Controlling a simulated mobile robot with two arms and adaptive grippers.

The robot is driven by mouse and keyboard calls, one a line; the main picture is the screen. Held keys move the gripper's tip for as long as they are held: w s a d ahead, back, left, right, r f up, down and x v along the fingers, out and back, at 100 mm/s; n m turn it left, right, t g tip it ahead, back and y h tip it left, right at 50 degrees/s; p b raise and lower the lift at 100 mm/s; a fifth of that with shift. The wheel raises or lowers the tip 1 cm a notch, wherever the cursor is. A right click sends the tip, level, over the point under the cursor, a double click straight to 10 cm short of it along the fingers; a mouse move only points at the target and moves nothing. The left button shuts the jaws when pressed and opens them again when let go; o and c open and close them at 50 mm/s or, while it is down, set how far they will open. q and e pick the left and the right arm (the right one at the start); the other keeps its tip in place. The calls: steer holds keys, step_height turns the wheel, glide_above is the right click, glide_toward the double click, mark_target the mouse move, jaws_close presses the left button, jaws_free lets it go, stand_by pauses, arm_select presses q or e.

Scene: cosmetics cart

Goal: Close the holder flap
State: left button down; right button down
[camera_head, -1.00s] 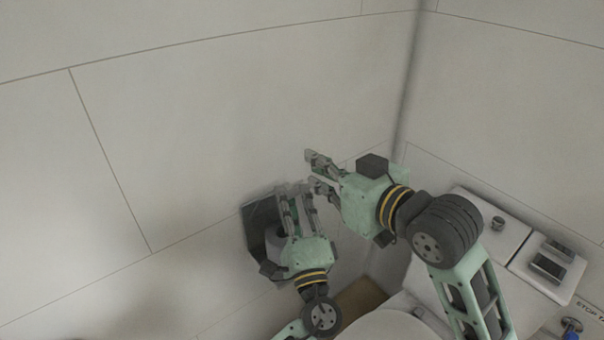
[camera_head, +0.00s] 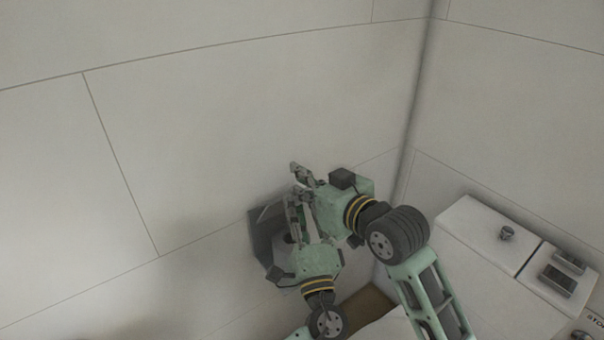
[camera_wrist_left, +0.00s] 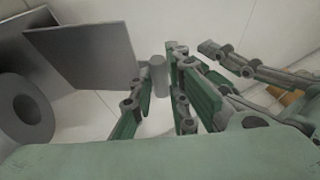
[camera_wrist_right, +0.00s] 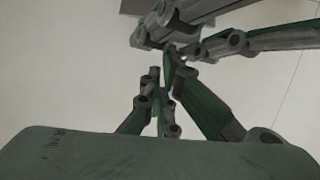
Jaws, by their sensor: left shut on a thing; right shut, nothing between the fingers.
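The grey holder (camera_head: 265,243) is on the wall, partly hidden behind my left gripper (camera_head: 298,200). In the left wrist view its flap (camera_wrist_left: 88,55) is a flat grey panel standing out from the holder, with a paper roll (camera_wrist_left: 27,108) exposed beside it. A short grey cylinder (camera_wrist_left: 157,75) sits at the flap's free edge. My left gripper's fingers are shut on this cylinder; whether it belongs to the flap is hard to tell. My right gripper (camera_head: 304,178) is shut and empty, just beside the left fingertips. The right wrist view shows them close together.
A white unit (camera_head: 480,235) with a knob and dark fittings stands at the right, along the other wall. A brown surface (camera_head: 368,303) shows low between the arms. The wall above and left of the holder is bare.

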arm_select(q)
steer(key=shift+a+r, duration=0.1)
steer(key=shift+r, duration=0.05)
arm_select(e)
steer(key=shift+s+d+f, duration=0.25)
steer(key=shift+s+f, duration=0.1)
steer(key=shift+f, duration=0.1)
steer(key=shift+s+d+f, duration=0.2)
steer(key=shift+s+f, duration=0.15)
steer(key=shift+f, duration=0.1)
arm_select(q)
steer(key=c, duration=2)
jaws_free()
steer(key=shift+s+r, duration=0.1)
arm_select(e)
steer(key=shift+f, duration=0.1)
